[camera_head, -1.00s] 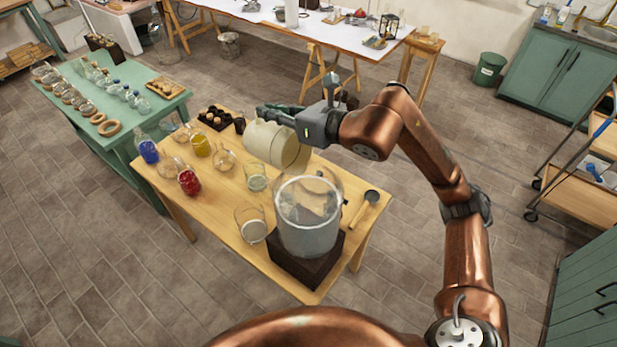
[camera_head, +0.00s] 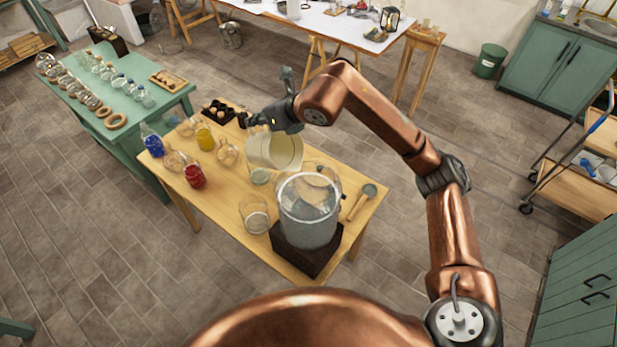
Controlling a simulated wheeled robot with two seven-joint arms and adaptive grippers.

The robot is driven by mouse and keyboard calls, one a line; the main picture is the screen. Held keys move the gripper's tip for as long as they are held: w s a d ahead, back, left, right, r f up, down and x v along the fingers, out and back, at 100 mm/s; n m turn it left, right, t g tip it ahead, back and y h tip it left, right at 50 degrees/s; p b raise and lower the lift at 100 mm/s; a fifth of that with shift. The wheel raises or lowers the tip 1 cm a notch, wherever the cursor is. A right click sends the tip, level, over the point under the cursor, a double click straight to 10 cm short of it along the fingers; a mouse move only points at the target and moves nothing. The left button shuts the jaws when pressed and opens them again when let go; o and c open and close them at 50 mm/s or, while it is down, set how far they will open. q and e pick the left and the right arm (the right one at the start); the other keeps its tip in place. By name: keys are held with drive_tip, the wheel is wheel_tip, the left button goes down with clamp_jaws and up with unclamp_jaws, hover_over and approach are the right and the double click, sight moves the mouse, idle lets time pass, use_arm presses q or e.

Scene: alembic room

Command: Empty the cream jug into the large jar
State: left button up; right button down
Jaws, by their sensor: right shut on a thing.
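The cream jug (camera_head: 262,150) hangs over the wooden table, tilted, with its round mouth toward the large jar. My right gripper (camera_head: 258,121) is shut on the jug at its upper back side; the fingers are partly hidden. The large jar (camera_head: 308,218) is clear glass and stands upright on a dark wooden block (camera_head: 300,258), with a pale grey lower part. The jug is behind and left of the jar. I cannot tell whether the two touch, and no stream shows between them. My left gripper is not in view.
Glass vessels with blue (camera_head: 153,145), yellow (camera_head: 205,138) and red (camera_head: 194,175) contents stand at left on the table. An empty-looking glass (camera_head: 254,213) stands left of the jar. A round-headed tool (camera_head: 362,200) lies right of it.

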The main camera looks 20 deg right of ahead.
drive_tip(key=shift+w+a+f+g+h+p, duration=0.3)
drive_tip(key=shift+w+a+f+g+p, duration=0.15)
drive_tip(key=shift+w+p, duration=0.15)
drive_tip(key=shift+w+a+f, duration=0.15)
drive_tip(key=shift+w+f, duration=0.1)
drive_tip(key=shift+w+a+f+g+h+p, duration=0.4)
drive_tip(key=shift+w+a+f+g+p, duration=0.15)
drive_tip(key=shift+f+p, duration=0.3)
drive_tip(key=w+a+f+g+h+p, duration=0.2)
drive_tip(key=w+f+g+h+p, duration=0.1)
drive_tip(key=w+f+g+p, duration=0.1)
drive_tip(key=f+p, duration=0.1)
drive_tip(key=p, duration=0.1)
drive_tip(key=shift+a+p, duration=0.3)
